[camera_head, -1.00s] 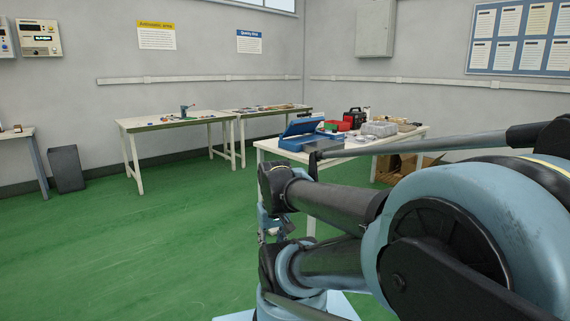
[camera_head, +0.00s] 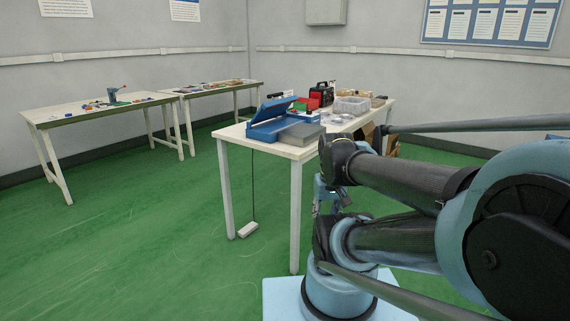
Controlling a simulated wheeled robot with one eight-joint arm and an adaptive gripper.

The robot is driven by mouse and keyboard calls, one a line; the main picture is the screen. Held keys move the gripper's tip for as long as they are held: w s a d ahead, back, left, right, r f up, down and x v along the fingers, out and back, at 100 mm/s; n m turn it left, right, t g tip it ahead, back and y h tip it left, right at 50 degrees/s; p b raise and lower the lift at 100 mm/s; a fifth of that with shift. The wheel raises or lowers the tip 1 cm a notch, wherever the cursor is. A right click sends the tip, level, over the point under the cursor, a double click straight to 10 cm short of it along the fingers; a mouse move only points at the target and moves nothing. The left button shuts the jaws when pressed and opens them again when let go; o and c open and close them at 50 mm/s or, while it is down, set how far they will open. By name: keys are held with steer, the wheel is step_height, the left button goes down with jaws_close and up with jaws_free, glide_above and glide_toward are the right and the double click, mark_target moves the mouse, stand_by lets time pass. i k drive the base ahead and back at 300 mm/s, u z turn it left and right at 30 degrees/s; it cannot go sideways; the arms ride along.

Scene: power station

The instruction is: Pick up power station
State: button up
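The power station looks to be the black box with red parts and a top handle (camera_head: 322,92). It stands upright towards the back of the white table (camera_head: 225,132), behind other items that hide its lower part. My arm fills the right of the view, in front of the table's near right side. My gripper's fingers cannot be made out; the arm's end is hidden behind or among its own links, well apart from the black box.
On the table are a blue open case (camera_head: 270,130), a grey box (camera_head: 302,134), a red bin (camera_head: 303,104) and a clear container (camera_head: 351,105). A white block (camera_head: 248,229) lies on the floor. Two more tables stand along the wall. The green floor at left is clear.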

mark_target(325, 94)
steer(key=z, duration=0.5)
steer(key=i, duration=1.15)
steer(key=z, duration=0.4)
steer(key=i, duration=2.65)
steer(key=u, duration=0.3)
